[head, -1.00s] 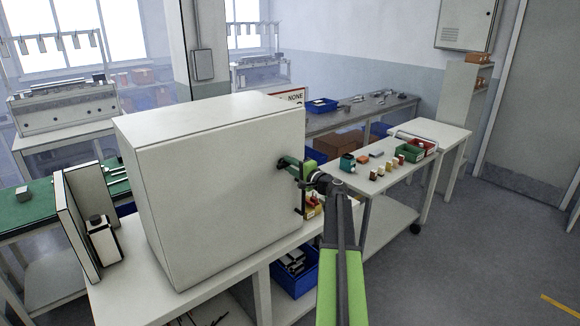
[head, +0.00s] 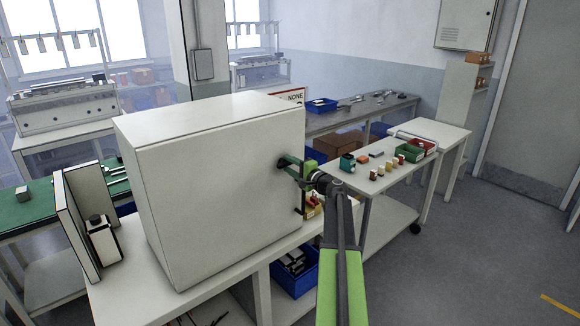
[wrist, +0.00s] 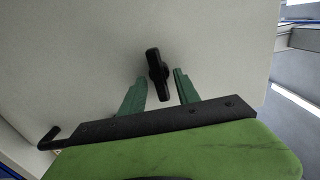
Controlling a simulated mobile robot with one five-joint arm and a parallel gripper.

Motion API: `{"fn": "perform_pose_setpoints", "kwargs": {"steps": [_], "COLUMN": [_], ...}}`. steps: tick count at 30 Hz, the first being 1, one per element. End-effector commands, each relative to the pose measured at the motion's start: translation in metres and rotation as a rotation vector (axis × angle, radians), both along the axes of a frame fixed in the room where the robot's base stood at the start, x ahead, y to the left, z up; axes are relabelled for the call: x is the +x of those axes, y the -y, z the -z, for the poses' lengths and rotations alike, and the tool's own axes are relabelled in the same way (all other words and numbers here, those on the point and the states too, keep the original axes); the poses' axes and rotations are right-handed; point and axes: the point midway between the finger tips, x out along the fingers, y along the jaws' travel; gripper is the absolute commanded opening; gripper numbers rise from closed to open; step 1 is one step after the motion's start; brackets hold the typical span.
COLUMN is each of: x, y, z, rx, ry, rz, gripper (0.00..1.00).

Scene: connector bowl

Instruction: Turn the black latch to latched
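The black latch (wrist: 158,75) is on the light face of the cabinet (wrist: 90,60). In the wrist view its handle stands nearly upright, slightly tilted. My gripper (wrist: 158,82) is open, with one green finger on each side of the latch and a visible gap to each. Whether the fingers touch the cabinet face cannot be told. In the head view my gripper (head: 288,163) is at the right side of the white cabinet (head: 205,190), near its upper part. The latch is mostly hidden there by the fingers.
The cabinet stands on a white bench (head: 130,292). A blue bin (head: 295,272) sits below. Open floor (head: 470,250) lies at the right.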

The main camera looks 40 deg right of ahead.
Motion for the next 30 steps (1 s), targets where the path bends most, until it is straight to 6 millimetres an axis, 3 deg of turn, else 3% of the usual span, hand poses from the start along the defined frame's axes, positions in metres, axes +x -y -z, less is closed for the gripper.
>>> {"fn": "perform_pose_setpoints", "kwargs": {"steps": [5, 8, 21, 25, 30], "x": [-0.004, -0.018, -0.137, -0.160, -0.174], "y": [0.000, -0.001, -0.005, -0.004, -0.004], "z": [0.000, 0.000, 0.000, 0.000, 0.000], "rx": [0.000, 0.000, 0.000, 0.000, 0.000], "ry": [0.000, 0.000, 0.000, 0.000, 0.000], "rz": [0.001, 0.003, 0.003, 0.002, 0.000], "gripper": [0.38, 0.38, 0.38, 0.38, 0.38]}}
